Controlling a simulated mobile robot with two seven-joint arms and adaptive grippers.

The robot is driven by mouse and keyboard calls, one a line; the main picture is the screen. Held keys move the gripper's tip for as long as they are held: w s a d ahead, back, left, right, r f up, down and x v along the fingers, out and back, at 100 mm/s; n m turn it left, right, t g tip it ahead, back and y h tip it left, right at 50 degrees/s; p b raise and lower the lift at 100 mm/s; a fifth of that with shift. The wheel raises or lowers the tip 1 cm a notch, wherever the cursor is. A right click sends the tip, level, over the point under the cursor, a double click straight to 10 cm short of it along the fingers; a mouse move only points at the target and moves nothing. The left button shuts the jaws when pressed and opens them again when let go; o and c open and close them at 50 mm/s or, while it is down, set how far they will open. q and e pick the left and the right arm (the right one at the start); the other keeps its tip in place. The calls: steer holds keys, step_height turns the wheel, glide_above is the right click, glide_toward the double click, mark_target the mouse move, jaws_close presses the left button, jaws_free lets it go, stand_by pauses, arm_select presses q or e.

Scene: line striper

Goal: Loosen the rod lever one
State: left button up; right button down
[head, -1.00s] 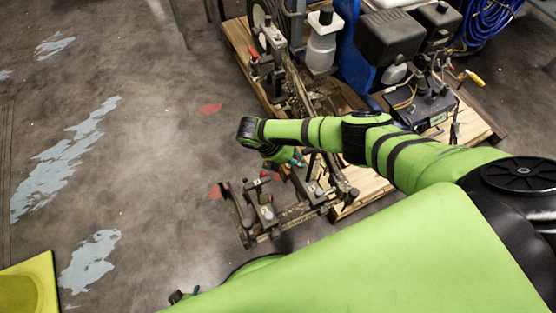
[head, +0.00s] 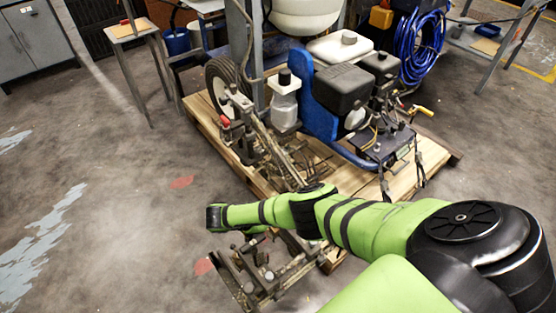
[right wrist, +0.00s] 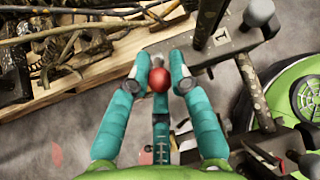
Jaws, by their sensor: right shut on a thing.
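The line striper (head: 345,90) stands on a wooden pallet (head: 216,130), with its metal rod frame (head: 262,284) reaching down past the pallet's front edge. In the right wrist view, my right gripper (right wrist: 159,72) has its teal fingers closed around a red ball knob (right wrist: 158,80), the end of a lever on the frame. The lever's shaft is mostly hidden by the fingers and knob. In the head view my right arm reaches across the frame and hides most of the gripper. My left gripper is not in view.
Another red-tipped handle (head: 225,121) sits by the striper's wheel (head: 228,88). In the right wrist view, a bar with a black knob (right wrist: 259,12) stands close at right. A blue hose coil (head: 422,48) is at the back.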

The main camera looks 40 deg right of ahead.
steer(key=shift+s+d, duration=0.15)
steer(key=shift+d, duration=0.05)
steer(key=c, duration=1.1)
jaws_free()
steer(key=shift+c, duration=0.2)
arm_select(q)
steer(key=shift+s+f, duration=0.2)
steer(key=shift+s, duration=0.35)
arm_select(e)
steer(key=shift+a, duration=0.1)
steer(key=shift+a+r, duration=0.1)
steer(key=shift+a, duration=0.15)
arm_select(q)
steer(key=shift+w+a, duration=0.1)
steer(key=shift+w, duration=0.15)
arm_select(e)
steer(key=v, duration=1.1)
steer(key=shift+a, duration=0.15)
steer(key=shift+r, duration=0.1)
